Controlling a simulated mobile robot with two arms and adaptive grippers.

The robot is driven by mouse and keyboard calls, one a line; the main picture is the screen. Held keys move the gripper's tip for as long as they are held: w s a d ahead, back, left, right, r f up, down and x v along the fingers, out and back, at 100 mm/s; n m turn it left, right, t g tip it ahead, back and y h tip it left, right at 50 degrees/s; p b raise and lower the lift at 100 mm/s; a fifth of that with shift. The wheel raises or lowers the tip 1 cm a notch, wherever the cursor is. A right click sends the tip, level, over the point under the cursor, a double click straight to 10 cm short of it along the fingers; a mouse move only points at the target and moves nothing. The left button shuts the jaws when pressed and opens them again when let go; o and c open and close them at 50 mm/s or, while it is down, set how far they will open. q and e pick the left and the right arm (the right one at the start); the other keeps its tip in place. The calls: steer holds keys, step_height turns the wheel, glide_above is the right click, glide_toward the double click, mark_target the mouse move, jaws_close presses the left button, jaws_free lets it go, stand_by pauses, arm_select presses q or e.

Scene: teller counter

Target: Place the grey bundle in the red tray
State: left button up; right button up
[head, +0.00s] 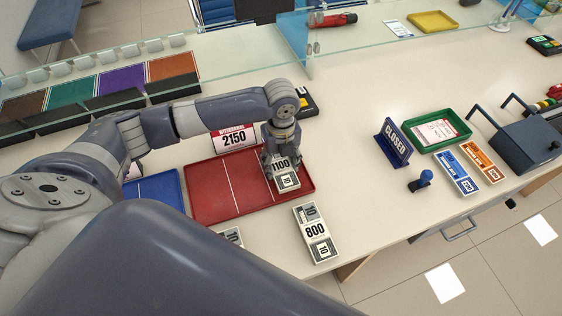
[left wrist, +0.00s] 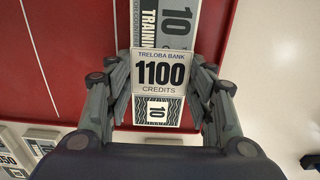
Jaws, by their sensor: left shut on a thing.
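The grey bundle (head: 287,181), with a white band marked 1100 and 10, is between the fingers of my left gripper (head: 271,155). In the left wrist view the fingers (left wrist: 160,95) are closed on both sides of the bundle (left wrist: 167,28). The bundle is at the right section of the red tray (head: 210,193), inside its rim as seen from above. I cannot tell whether its underside touches the tray floor. White lines divide the tray (left wrist: 75,60) into sections. My right gripper is out of view.
A blue tray (head: 163,189) adjoins on the left. A bundle marked 800 (head: 317,233) lies in front of the red tray; another (head: 231,236) is mostly hidden by my arm. A 2150 sign (head: 234,138) stands behind. A CLOSED sign (head: 397,143) and green tray (head: 437,131) are right.

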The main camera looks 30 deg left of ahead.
mark_target(281, 167)
arm_select(q)
steer(key=shift+f, duration=0.15)
steer(key=o, duration=1.1)
step_height(281, 167, up, 12)
steer(key=shift+r+b, duration=0.2)
steer(key=shift+b, duration=0.25)
steer(key=shift+s+d+f, duration=0.1)
steer(key=shift+f, duration=0.05)
